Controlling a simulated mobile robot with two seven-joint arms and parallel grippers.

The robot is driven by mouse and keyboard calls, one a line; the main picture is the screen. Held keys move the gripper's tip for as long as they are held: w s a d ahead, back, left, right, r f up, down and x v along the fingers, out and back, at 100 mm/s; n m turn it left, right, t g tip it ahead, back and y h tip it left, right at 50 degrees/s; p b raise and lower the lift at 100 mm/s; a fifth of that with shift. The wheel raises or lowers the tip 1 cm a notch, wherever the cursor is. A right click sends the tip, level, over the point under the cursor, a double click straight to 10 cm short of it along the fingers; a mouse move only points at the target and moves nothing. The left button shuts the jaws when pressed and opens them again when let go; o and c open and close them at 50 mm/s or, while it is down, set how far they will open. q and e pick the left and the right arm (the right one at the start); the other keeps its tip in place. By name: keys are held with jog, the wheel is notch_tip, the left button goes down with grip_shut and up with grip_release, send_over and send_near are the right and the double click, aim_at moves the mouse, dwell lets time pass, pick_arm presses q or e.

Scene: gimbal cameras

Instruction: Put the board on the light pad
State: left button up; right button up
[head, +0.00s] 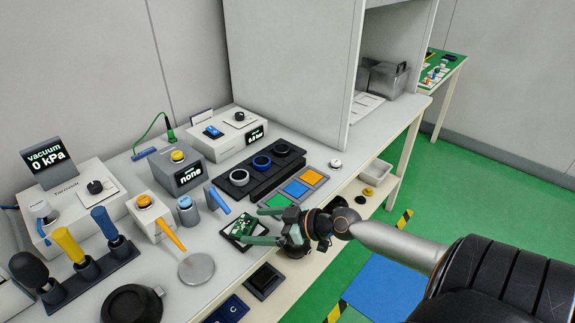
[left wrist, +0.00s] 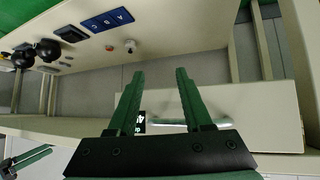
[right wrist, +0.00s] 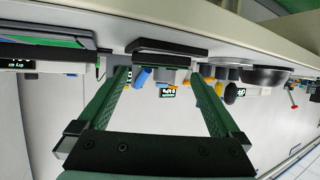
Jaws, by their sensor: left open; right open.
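The board (head: 245,226), a small green circuit board with pale parts, lies in a dark square holder near the table's front edge in the head view. My right gripper (head: 241,226) is open, with its green fingers on either side of the board. In the right wrist view the open right fingers (right wrist: 158,76) point at a dark flat edge (right wrist: 166,46), probably that holder. A round grey disc (head: 196,269) lies left of the board; I cannot tell whether it is the light pad. My left gripper (left wrist: 160,75) is open and empty in the left wrist view.
A grey tray with green, blue and orange squares (head: 296,188) lies behind the board. Black holders with rings (head: 262,162) stand beyond it. A lower shelf holds a dark square tray (head: 264,281).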

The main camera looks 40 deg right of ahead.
jog(key=b+v, duration=0.1)
jog(key=v, duration=0.8)
jog(key=s+a+f+m+g+h, duration=0.15)
jog(key=s+f, duration=0.25)
jog(key=f, duration=0.6)
jog(key=s+a+f+m+h, duration=0.1)
jog(key=s+a+f, duration=0.1)
jog(key=a+f, duration=0.3)
jog(key=s+a+f+g+h, duration=0.1)
jog(key=s+a+f, duration=0.2)
jog(key=a, duration=1)
notch_tip(320, 180, down, 3)
jog(key=shift+s+f+m, duration=0.15)
jog(key=shift+s+m, duration=0.05)
jog(key=shift+m, duration=0.15)
